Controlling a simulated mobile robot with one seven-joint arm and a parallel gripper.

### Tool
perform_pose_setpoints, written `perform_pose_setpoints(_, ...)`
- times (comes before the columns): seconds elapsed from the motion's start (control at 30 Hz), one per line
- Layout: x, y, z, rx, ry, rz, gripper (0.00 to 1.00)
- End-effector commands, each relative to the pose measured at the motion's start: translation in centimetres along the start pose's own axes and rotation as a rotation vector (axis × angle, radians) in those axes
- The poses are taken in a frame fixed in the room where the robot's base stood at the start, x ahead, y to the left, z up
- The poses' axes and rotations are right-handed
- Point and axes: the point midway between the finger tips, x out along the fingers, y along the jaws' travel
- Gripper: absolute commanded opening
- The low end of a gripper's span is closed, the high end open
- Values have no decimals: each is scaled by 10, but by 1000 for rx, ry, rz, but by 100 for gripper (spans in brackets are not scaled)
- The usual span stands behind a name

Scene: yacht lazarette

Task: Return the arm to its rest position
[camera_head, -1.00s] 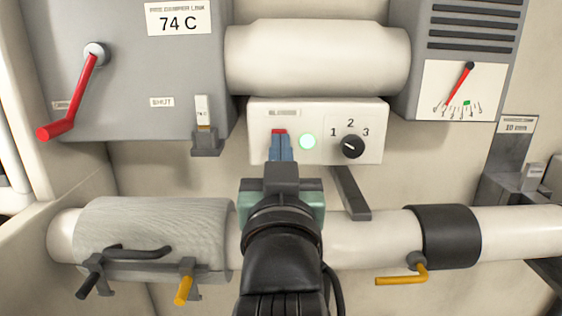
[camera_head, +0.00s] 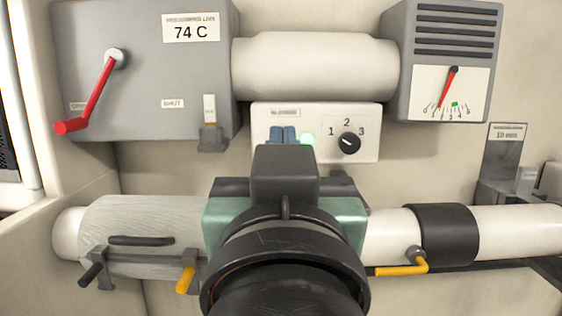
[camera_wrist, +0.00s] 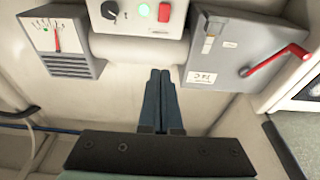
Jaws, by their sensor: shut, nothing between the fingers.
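My gripper (camera_head: 283,134) is in front of the white control panel (camera_head: 368,125) in the head view, with its blue fingers pressed together and empty. The wrist view shows the two shut fingers (camera_wrist: 160,75) side by side, apart from the panel. That view also shows the panel's red switch (camera_wrist: 164,12), lit green lamp (camera_wrist: 144,10) and black knob (camera_wrist: 109,9). The knob (camera_head: 349,143) points left, towards 1.
A grey box (camera_head: 150,75) with a red crank handle (camera_head: 92,95) is at left. A gauge housing (camera_head: 450,60) is at upper right. A pale pipe (camera_head: 390,235) with a sleeve (camera_head: 140,220), black collar (camera_head: 445,235) and yellow levers (camera_head: 402,270) runs below. Space around the fingers looks clear.

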Motion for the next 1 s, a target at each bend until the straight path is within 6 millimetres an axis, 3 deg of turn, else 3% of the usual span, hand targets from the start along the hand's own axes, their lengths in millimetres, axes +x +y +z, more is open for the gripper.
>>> perform_pose_setpoints(0.43, 0, -1, -7, 3, 43, -4, 0)
perform_pose_setpoints(0.57, -4, -3, -30, 5, 188, -12, 0)
perform_pose_setpoints(0.8, -28, -3, -74, 1, 492, -5, 0)
perform_pose_setpoints(1.0, -41, -2, -89, -5, 599, 3, 0)
